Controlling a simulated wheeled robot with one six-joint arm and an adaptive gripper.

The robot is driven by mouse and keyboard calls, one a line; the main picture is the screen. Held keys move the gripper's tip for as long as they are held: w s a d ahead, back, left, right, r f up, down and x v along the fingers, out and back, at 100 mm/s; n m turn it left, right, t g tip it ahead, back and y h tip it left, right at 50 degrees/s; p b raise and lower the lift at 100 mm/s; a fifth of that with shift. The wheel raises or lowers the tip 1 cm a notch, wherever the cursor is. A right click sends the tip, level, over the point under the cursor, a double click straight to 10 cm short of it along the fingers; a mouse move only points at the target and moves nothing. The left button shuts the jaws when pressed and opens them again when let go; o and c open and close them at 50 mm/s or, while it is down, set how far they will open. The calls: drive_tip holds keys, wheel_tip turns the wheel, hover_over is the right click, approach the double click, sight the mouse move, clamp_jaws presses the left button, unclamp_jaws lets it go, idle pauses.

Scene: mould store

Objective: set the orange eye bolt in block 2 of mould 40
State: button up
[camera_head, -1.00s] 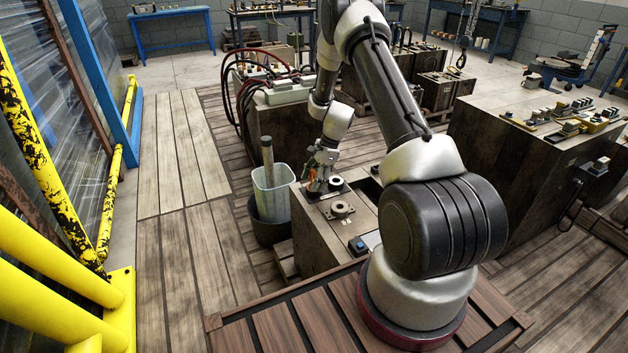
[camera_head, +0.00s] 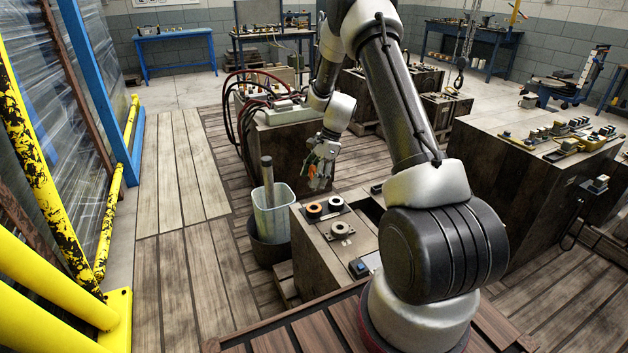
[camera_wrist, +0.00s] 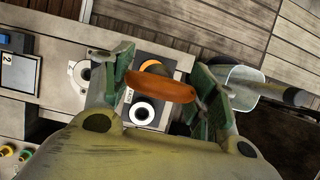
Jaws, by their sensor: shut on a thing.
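My gripper (camera_head: 320,182) is above the far end of a mould block (camera_head: 310,262). In the wrist view its green fingers (camera_wrist: 160,92) are shut on the orange eye bolt (camera_wrist: 168,88), whose ring lies across between them. Below it is a black holder (camera_wrist: 163,62) with an orange-rimmed hole and a white-rimmed hole; the head view also shows the holder (camera_head: 331,215). A pale round boss with a central hole (camera_head: 340,229) sits nearer on the same block, and shows in the wrist view (camera_wrist: 80,74). A label "2" (camera_wrist: 20,73) lies at the left. The bolt's shank is hidden.
A translucent bin (camera_head: 272,212) with a grey post stands left of the block. A blue-topped item (camera_head: 359,268) is on the block's near end. Another large block (camera_head: 540,170) with fittings stands right. Red and black hoses (camera_head: 236,120) hang behind. Yellow rails stand left.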

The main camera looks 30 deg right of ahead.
drive_tip(key=shift+d+r, duration=0.1)
drive_tip(key=shift+d, duration=0.15)
drive_tip(key=s+d+f, duration=0.2)
drive_tip(key=s+d, duration=0.1)
drive_tip(key=s, duration=1)
drive_tip(key=shift+w+f, duration=0.15)
drive_tip(key=shift+f, duration=0.95)
drive_tip(key=shift+w+f, duration=0.1)
drive_tip(key=shift+f, duration=1)
drive_tip(key=shift+f, duration=0.6)
drive_tip(key=shift+f, duration=0.35)
drive_tip(key=shift+f, duration=0.45)
